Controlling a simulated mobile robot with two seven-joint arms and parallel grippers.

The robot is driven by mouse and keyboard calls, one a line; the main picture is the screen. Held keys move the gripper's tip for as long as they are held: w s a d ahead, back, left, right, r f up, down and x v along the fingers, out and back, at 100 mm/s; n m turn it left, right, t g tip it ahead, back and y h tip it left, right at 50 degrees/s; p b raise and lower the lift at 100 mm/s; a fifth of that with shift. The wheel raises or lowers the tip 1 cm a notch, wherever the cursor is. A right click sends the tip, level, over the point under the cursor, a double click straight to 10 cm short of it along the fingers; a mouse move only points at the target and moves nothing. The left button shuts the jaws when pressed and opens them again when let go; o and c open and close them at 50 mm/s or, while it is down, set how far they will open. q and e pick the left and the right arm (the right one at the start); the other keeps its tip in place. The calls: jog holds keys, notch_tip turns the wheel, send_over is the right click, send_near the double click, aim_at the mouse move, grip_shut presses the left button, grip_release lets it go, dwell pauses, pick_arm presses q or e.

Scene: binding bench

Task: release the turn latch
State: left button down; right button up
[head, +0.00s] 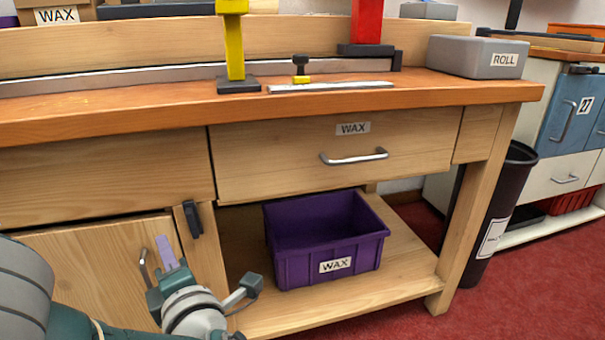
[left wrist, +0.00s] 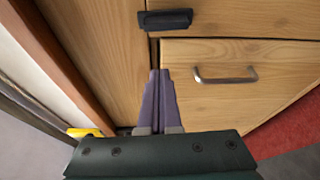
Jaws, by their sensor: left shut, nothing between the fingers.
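The turn latch (head: 194,219) is a small black bar on the wooden post just right of the lower left cabinet door (head: 105,262). It stands upright along the post, beside the door edge and not across it. In the left wrist view the latch (left wrist: 166,20) lies parallel to the door gap, clear of the door (left wrist: 235,105). My left gripper (head: 166,250) is shut and empty in front of the door, below and left of the latch. Its purple fingers (left wrist: 159,74) are together and apart from the latch. My right gripper is in neither view.
The door's metal handle (head: 146,266) is close by my left fingers. A purple WAX bin (head: 290,268) stands on the lower shelf to the right, under a closed WAX drawer (head: 410,158). A dark waste bin (head: 492,225) stands right of the bench on red floor.

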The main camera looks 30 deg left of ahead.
pick_arm(q)
jog(key=shift+p+v, duration=0.3)
jog(key=shift+v, duration=2.3)
jog(key=shift+w, duration=0.1)
